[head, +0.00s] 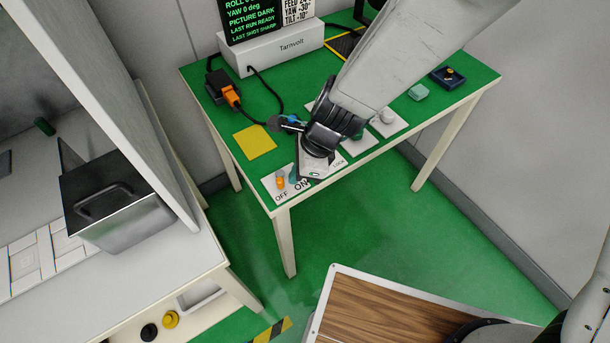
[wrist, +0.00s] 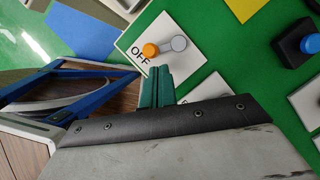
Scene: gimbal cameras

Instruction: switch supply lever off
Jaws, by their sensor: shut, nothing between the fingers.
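The supply lever (head: 280,183) has an orange knob and a grey round part, on a white plate (head: 268,187) at the green table's front corner. The plate is marked OFF and ON, and the orange end lies beside OFF. In the wrist view the orange knob (wrist: 150,50) sits close to the OFF lettering, with the grey round part to its right. My gripper (head: 293,176) is shut and empty, its teal fingers over the plate just right of the lever. The fingers also show in the wrist view (wrist: 157,86), below the lever and seemingly apart from it. My wrist hides part of the plate.
A yellow card (head: 255,142) lies behind the plate. Further back are a white Tarnvolt box (head: 275,48), black cables and an orange plug (head: 231,95). White plates with knobs (head: 387,117) line the front edge to the right. A bench with a dark box (head: 115,200) stands left.

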